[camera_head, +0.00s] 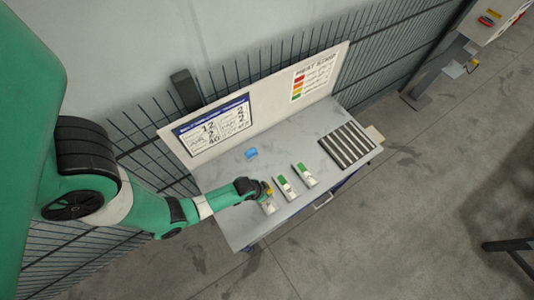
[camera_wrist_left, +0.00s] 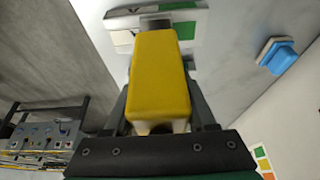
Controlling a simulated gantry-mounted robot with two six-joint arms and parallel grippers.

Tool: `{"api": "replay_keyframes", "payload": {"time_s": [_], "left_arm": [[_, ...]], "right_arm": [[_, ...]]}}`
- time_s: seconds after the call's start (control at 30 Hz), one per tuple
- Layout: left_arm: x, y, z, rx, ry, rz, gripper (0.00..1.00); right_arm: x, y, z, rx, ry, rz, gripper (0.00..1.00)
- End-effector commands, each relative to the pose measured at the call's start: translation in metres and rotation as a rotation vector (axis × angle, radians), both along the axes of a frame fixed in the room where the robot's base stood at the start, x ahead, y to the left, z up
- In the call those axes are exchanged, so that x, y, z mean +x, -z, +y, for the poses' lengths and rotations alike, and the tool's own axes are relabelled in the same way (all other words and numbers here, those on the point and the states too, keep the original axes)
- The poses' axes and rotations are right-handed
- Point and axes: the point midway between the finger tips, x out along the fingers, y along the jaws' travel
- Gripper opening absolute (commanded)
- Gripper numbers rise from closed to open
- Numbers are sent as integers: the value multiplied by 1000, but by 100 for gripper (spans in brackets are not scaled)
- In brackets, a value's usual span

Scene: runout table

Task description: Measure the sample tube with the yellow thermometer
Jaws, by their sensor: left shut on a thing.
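My left gripper (camera_head: 262,189) is over the front left of the grey table. It is shut on a yellow block-shaped body, which I take to be the yellow thermometer (camera_wrist_left: 162,75); a bit of its yellow shows in the head view (camera_head: 269,189). White-and-green pieces (camera_head: 285,188) (camera_head: 304,175) lie to the right of the gripper, and a pale piece (camera_head: 267,207) lies just below it. In the left wrist view a white-and-green surface (camera_wrist_left: 187,26) shows behind the yellow body. I cannot pick out the sample tube for sure. My right gripper is not in view.
A small blue block (camera_head: 251,153) lies near the table's back; it also shows in the left wrist view (camera_wrist_left: 278,56). A dark-barred rack (camera_head: 346,147) is at the right. A board with posters (camera_head: 257,117) stands along the back edge. Bare tabletop (camera_head: 285,143) lies between.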

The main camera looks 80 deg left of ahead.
Motion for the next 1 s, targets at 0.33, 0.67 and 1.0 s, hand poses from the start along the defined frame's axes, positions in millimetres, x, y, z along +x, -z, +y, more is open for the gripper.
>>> {"api": "replay_keyframes", "payload": {"time_s": [0.33, 0.67, 1.0], "left_arm": [[1, -39, 0, 1, 0, -4, 9], [2, -64, 1, 2, 0, -7, 9], [2, -69, 1, 1, 0, -5, 9]], "right_arm": [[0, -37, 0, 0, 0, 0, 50], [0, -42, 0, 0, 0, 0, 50], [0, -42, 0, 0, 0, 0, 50]]}}
